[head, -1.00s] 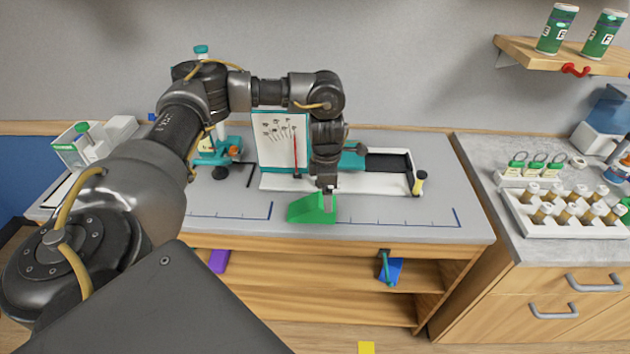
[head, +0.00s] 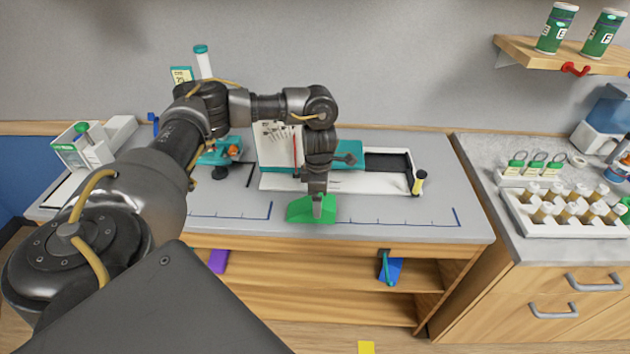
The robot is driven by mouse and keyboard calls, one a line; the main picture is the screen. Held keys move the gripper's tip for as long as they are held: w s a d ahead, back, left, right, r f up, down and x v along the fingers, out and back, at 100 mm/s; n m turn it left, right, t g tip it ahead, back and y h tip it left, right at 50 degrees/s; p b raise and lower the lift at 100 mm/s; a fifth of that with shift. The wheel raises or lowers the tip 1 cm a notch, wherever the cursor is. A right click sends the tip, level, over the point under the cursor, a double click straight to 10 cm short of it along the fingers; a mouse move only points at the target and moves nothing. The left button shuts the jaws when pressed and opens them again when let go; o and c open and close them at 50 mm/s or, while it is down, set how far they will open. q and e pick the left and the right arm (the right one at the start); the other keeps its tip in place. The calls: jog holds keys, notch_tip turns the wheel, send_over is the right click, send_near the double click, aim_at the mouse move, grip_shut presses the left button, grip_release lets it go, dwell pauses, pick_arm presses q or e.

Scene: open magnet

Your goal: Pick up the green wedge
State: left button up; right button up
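The green wedge (head: 298,210) lies on the grey worktop near its front edge, left of centre in the head view. My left gripper (head: 317,211) points straight down at the wedge, its lower end overlapping the middle of the wedge in the picture. One finger shows in front of the wedge's face; any other finger is hidden. I cannot tell whether the fingers touch or grip it. The wedge appears to rest on the worktop. My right gripper is not in view.
Behind the wedge stand a white board (head: 275,150) and a white tray with a dark inset (head: 388,163). A yellow-topped dark cylinder (head: 418,182) is to the right. The worktop right of the wedge is clear.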

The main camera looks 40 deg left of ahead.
pick_arm(q)
jog(key=f+p, duration=0.1)
jog(key=f, duration=0.3)
jog(key=shift+s+f+p, duration=0.1)
jog(key=shift+s+p, duration=0.1)
jog(key=shift+p, duration=0.1)
jog(key=shift+f, duration=0.4)
jog(key=c, duration=1.1)
jog(key=shift+r, duration=0.2)
